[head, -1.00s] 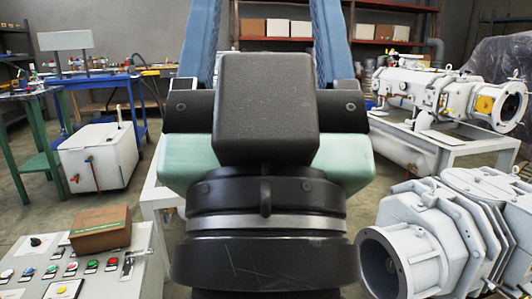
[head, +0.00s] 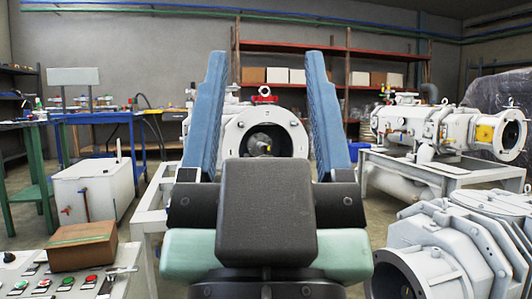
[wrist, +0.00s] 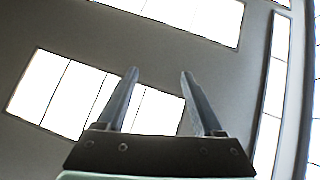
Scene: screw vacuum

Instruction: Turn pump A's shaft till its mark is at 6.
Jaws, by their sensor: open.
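A white pump with a round end flange (head: 290,135) stands straight ahead, seen between my fingers in the head view. A grey shaft end (head: 258,145) shows in the flange's middle, partly hidden by my gripper's body. A small red part (head: 265,99) sits on top of the flange. I cannot read a label, a mark or dial numbers, so I cannot tell if this is pump A. My gripper (head: 266,60) is open and empty, its two blue fingers pointing up, nearer to me than the pump. The wrist view also shows the open fingers (wrist: 159,72) against ceiling lights.
A second white pump (head: 415,125) with a yellow part stands on a frame at the right. A grey machine (head: 440,245) fills the lower right. A button panel (head: 60,285) with a cardboard box (head: 84,246) is at lower left. Shelves (head: 290,50) stand behind.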

